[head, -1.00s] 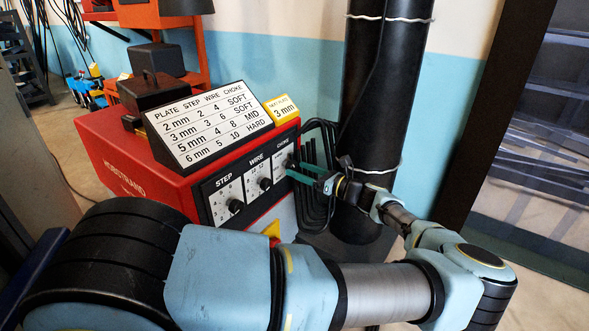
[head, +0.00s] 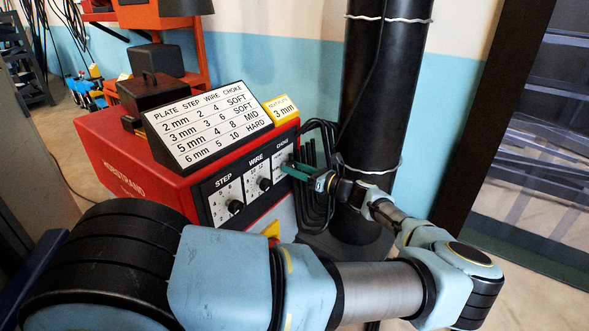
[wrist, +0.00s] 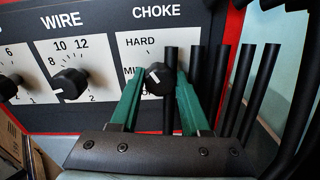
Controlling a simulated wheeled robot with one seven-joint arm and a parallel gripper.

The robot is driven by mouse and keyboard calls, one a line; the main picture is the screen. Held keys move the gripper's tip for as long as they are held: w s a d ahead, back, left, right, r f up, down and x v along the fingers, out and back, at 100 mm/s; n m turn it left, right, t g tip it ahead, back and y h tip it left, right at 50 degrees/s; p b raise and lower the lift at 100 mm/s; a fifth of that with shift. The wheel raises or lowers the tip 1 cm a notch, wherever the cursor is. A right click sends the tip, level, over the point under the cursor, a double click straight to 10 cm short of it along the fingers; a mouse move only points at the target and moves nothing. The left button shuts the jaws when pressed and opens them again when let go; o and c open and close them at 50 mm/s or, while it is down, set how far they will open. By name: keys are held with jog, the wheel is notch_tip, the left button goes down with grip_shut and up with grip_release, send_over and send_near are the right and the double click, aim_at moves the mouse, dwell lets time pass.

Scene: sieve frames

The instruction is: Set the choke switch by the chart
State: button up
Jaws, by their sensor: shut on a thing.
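The choke switch (wrist: 158,72) is a dark knob with a white mark, on a white plate (wrist: 185,38) at the right end of the black panel. The white mark points up and left. My gripper (wrist: 160,88) has its green fingers on either side of the knob, shut on it; in the head view it (head: 292,170) reaches in from the right. The chart (head: 208,125) lists SOFT for 2 mm and 3 mm, MID for 5 mm, HARD for 6 mm. The yellow tag (head: 282,109) reads 3 mm.
The WIRE knob (wrist: 70,84) and STEP knob (head: 235,207) are left of the choke. Black rods (wrist: 239,88) stand close to the right of my fingers. A thick black column (head: 372,120) rises behind my wrist. The machine's body (head: 125,165) is red.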

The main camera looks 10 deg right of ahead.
grip_shut()
jog(key=shift+n, duration=0.3)
jog(key=n+b, duration=0.8)
jog(key=n, duration=1.5)
jog(key=shift+n, duration=0.3)
dwell(0.4)
jog(key=o, duration=0.8)
grip_release()
